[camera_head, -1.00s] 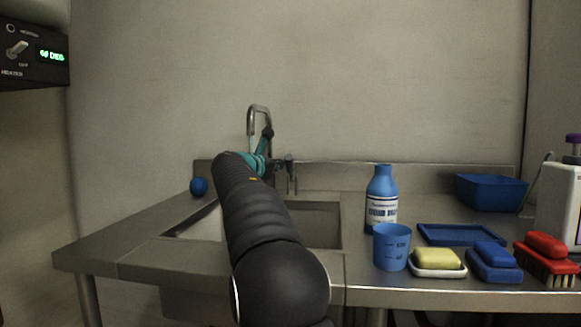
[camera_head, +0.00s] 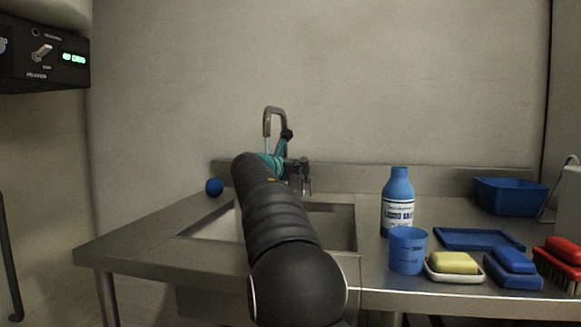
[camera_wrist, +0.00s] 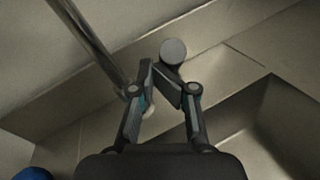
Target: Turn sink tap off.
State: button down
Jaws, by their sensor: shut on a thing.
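The metal sink tap (camera_head: 268,122) has a tall hooked spout at the back of the sink (camera_head: 228,222). A thin pale line hangs under the spout's tip; I cannot tell for sure whether it is running water. My gripper (camera_head: 298,172) reaches over the sink to the tap's base, beside a small metal handle part (camera_head: 307,186). In the wrist view my gripper (camera_wrist: 160,78) has its fingertips close together at a round grey knob (camera_wrist: 173,50), shut on the tap handle. The contact itself is partly hidden by the fingers. The tap's pipe (camera_wrist: 92,45) rises left of them.
A blue ball (camera_head: 214,187) sits at the sink's back left. A control box (camera_head: 45,55) hangs upper left.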

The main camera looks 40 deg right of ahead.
jog(key=shift+s+d, duration=0.3)
jog(key=w+f+b+v, duration=0.1)
jog(key=f+b+v, duration=0.1)
jog(key=v, duration=1.1)
jog(key=shift+a+b, duration=0.5)
jog(key=shift+w+f, duration=0.1)
jog(key=shift+w, duration=0.1)
